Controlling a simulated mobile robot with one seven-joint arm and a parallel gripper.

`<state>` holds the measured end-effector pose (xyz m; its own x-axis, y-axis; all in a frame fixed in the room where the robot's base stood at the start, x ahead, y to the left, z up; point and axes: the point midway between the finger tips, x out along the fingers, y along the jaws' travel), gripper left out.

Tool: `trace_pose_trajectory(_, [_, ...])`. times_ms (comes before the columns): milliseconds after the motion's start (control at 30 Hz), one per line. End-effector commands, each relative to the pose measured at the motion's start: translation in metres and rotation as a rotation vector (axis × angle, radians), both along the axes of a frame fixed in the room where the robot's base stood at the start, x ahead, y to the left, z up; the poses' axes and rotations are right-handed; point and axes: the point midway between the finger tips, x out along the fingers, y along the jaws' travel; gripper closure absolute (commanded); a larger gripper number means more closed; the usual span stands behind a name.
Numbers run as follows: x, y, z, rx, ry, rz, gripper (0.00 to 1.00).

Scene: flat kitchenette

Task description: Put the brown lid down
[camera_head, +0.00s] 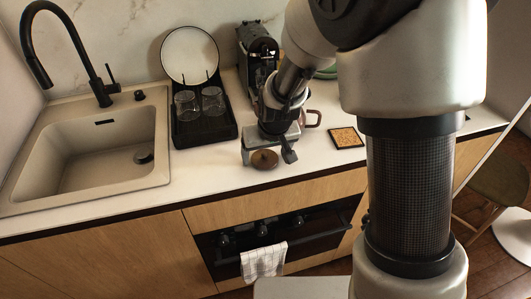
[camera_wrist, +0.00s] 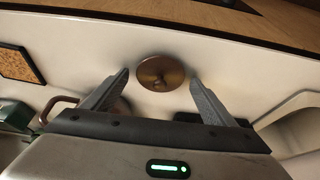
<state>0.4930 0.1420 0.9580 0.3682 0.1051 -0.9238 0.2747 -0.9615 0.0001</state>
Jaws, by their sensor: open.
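The brown lid (camera_head: 264,159) is a small round disc with a knob, lying on the white counter near its front edge. In the wrist view the lid (camera_wrist: 160,73) lies just beyond and between my fingertips, with a visible gap on each side. My gripper (camera_head: 268,153) is open, low over the counter. Its two grey fingers (camera_wrist: 158,75) are spread apart and hold nothing. A brown mug-like vessel (camera_head: 311,118) stands behind my gripper, mostly hidden, with its handle showing.
A cork trivet (camera_head: 346,138) lies to the right on the counter. A black drying rack (camera_head: 205,130) with glasses and a plate stands left, beside the sink (camera_head: 110,150). A coffee machine (camera_head: 257,50) stands behind my arm. Bare counter lies left of the lid.

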Motion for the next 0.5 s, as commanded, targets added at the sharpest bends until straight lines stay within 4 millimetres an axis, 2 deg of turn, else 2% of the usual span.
trace_pose_trajectory(233, [-0.002,0.000,0.011,0.001,-0.002,0.000,0.21])
trace_pose_trajectory(500, [-0.022,-0.006,0.063,0.002,-0.005,0.002,0.21])
